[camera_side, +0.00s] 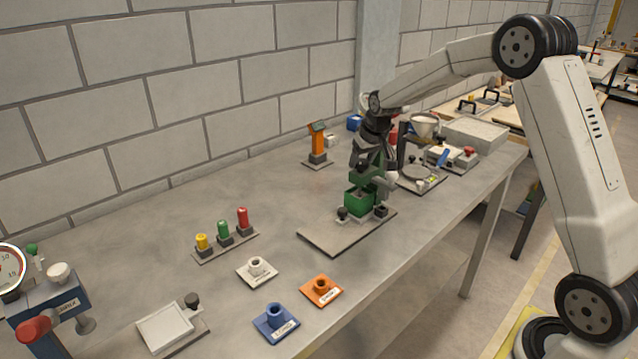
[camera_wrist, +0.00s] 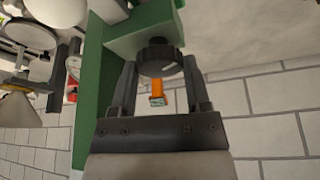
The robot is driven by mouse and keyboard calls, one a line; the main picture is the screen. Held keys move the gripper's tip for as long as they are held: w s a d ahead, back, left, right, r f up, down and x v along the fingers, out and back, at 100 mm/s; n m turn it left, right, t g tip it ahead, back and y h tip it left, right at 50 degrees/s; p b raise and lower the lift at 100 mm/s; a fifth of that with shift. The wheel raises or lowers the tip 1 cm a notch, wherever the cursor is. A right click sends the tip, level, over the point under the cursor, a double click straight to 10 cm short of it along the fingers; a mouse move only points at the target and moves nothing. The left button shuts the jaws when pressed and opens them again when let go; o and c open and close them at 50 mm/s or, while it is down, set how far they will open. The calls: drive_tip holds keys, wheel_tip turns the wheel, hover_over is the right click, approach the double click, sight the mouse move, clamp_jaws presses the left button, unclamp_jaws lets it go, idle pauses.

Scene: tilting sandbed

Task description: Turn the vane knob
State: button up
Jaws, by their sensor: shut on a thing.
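The vane knob (camera_wrist: 160,57) is a black ribbed knob with a small white mark, on a green block (camera_wrist: 145,35) in the wrist view. My gripper (camera_wrist: 160,68) has one finger on each side of the knob and is shut on it. In the side view, my gripper (camera_side: 374,160) points down at the green device (camera_side: 361,199), which stands on a grey base plate (camera_side: 325,238) with small black knobs at its foot. The vane knob cannot be made out in the side view, where my gripper and the green body cover that spot.
An orange post (camera_side: 318,143) stands behind to the left. A ring stand (camera_side: 420,186) is close on the right. Yellow, green and red pegs (camera_side: 223,231) stand left, with white (camera_side: 257,270), orange (camera_side: 321,290) and blue (camera_side: 276,322) sockets in front. The table is clear between them.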

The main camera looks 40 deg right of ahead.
drive_tip(key=shift+m+h, duration=0.4)
drive_tip(key=shift+m, duration=0.5)
drive_tip(key=o, duration=1.3)
drive_tip(key=shift+a+r, duration=0.1)
drive_tip(key=shift+r, duration=0.05)
drive_tip(key=shift+v, duration=3.8)
